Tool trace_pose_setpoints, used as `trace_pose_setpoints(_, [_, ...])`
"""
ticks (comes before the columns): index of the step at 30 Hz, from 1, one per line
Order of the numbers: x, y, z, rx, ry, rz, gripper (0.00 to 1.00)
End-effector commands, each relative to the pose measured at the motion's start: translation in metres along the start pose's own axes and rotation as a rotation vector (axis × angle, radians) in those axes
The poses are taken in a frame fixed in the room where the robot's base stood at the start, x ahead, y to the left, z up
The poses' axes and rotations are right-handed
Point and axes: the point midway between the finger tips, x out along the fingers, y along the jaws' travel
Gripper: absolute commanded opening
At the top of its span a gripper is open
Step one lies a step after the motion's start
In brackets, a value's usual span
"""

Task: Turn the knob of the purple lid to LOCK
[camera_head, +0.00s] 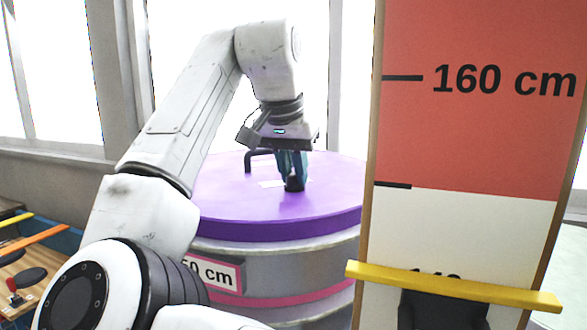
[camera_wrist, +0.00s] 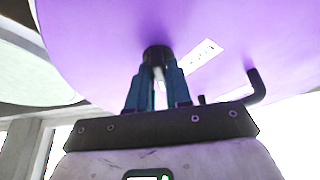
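The purple lid (camera_head: 240,205) tops a large grey round drum in the head view and fills the upper wrist view (camera_wrist: 100,40). Its small black knob (camera_head: 294,184) stands at the tips of my gripper (camera_head: 291,172). In the wrist view the knob (camera_wrist: 157,55) shows at the ends of my teal fingers (camera_wrist: 157,75), one finger on each side. A gap shows between the fingers; I cannot tell whether they press on the knob. A white label (camera_wrist: 203,54) lies on the lid beside the knob. Its print is unreadable and the knob's setting is unclear.
A black bent handle (camera_head: 259,155) rises from the lid near the gripper; it also shows in the wrist view (camera_wrist: 256,86). A tall red and white height board (camera_head: 470,110) with a yellow bar (camera_head: 450,287) stands at right. A wooden bench (camera_head: 30,270) is at left.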

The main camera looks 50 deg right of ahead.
Motion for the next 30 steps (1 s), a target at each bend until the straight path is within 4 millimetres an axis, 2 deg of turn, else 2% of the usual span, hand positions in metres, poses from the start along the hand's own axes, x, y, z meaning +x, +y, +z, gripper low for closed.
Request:
trace_pose_setpoints(1, [-0.0001, -0.0001, 0.0, 0.0, 0.0, -0.001, 0.14])
trace_pose_setpoints(6, [-0.0001, -0.0002, 0.0, 0.0, 0.0, -0.001, 0.0])
trace_pose_setpoints(20, [0.0011, 0.0003, 0.0006, -0.035, -0.003, -0.014, 0.0])
trace_pose_setpoints(30, [0.0021, 0.0019, 0.0002, -0.238, -0.004, -0.101, 0.0])
